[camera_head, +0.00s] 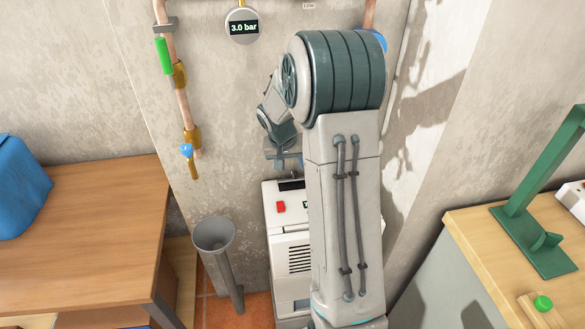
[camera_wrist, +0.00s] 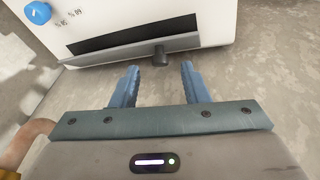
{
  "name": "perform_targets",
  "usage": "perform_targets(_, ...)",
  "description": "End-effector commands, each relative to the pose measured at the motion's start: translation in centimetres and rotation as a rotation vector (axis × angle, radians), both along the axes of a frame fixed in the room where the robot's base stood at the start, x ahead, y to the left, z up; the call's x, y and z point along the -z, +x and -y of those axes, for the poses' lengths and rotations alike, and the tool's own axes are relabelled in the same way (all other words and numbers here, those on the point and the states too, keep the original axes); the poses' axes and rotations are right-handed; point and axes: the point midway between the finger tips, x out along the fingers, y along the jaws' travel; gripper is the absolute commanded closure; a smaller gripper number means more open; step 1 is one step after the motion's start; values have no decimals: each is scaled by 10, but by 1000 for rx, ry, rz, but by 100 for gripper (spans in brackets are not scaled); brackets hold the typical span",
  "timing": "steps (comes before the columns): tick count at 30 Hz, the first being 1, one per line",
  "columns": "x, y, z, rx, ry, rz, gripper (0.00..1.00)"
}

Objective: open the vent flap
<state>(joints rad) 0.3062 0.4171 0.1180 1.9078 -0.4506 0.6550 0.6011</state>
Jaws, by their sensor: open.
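The vent flap (camera_wrist: 112,57) shows in the wrist view as a narrow grey strip with a small dark knob (camera_wrist: 160,56), along the edge of a white machine (camera_wrist: 225,20). A dark slot (camera_wrist: 140,37) lies beside the flap; I cannot tell how far the flap stands open. My gripper (camera_wrist: 158,70) is open and empty. Its blue fingers are apart, one on each side of the knob's line, with their tips just short of it. In the head view my gripper (camera_head: 285,162) hangs above the back of the white machine (camera_head: 290,225), partly hidden by my arm.
The machine has a blue dial (camera_wrist: 38,12) and a red switch (camera_head: 281,207). A grey funnel pipe (camera_head: 214,235) stands left of it. A wooden table (camera_head: 90,230) is at left, a workbench (camera_head: 470,230) at right. Copper pipes (camera_head: 180,100) run along the wall behind.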

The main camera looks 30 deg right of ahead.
Motion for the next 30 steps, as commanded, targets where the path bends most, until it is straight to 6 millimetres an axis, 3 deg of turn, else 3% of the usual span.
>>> perform_targets(6,-52,-7,-13,-2,-1,7,59)
perform_targets(12,-86,-13,-23,-2,-2,5,59)
perform_targets(18,-101,-16,-27,1,0,1,59)
perform_targets(30,-104,-20,-29,-7,0,1,59)
